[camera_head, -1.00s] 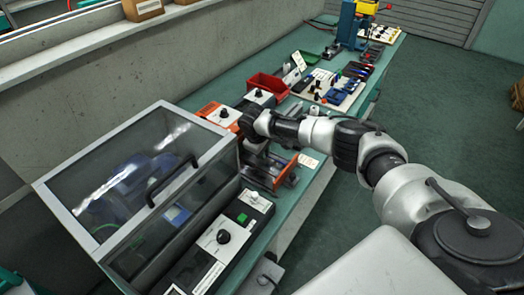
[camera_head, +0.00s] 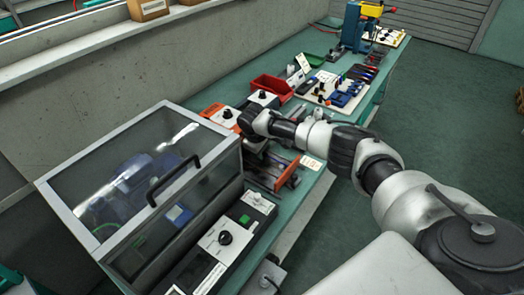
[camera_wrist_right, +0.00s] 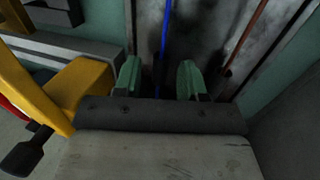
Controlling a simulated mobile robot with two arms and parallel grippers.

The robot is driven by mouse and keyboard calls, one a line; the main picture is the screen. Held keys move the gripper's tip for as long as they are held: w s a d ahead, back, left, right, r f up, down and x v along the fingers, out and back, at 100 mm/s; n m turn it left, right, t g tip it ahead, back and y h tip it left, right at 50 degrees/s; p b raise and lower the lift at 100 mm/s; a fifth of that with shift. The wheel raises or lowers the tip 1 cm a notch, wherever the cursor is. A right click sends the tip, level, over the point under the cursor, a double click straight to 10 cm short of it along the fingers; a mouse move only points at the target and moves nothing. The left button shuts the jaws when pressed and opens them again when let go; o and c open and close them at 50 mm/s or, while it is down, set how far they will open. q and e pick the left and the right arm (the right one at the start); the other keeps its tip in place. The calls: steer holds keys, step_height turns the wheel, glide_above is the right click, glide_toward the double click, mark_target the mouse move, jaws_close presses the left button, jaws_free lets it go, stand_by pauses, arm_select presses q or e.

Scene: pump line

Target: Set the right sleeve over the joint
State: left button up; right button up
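In the right wrist view, a blue wire (camera_wrist_right: 164,35) runs down between the two green fingertips of my right gripper (camera_wrist_right: 160,78). The fingertips stand apart, and a small dark piece at the wire's lower end lies between them; I cannot tell whether they touch it. A red-brown wire (camera_wrist_right: 246,35) runs to the right of the gripper, with a dark piece, possibly a sleeve, low on it beside the right fingertip. In the head view, the right arm reaches over the orange-ended wire fixture (camera_head: 287,174), and the fingertips are hidden there. My left gripper is out of view.
A clear-lidded box (camera_head: 130,165) with a black handle stands at left, beside a control panel (camera_head: 222,237). A red bin (camera_head: 271,88) and a tool board (camera_head: 335,91) lie farther along the green bench. A yellow part (camera_wrist_right: 75,82) is close left of the gripper.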

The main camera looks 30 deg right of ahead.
mark_target(257, 163)
steer(key=v, duration=1)
steer(key=shift+r, duration=0.4)
steer(key=shift+s+a+f, duration=0.1)
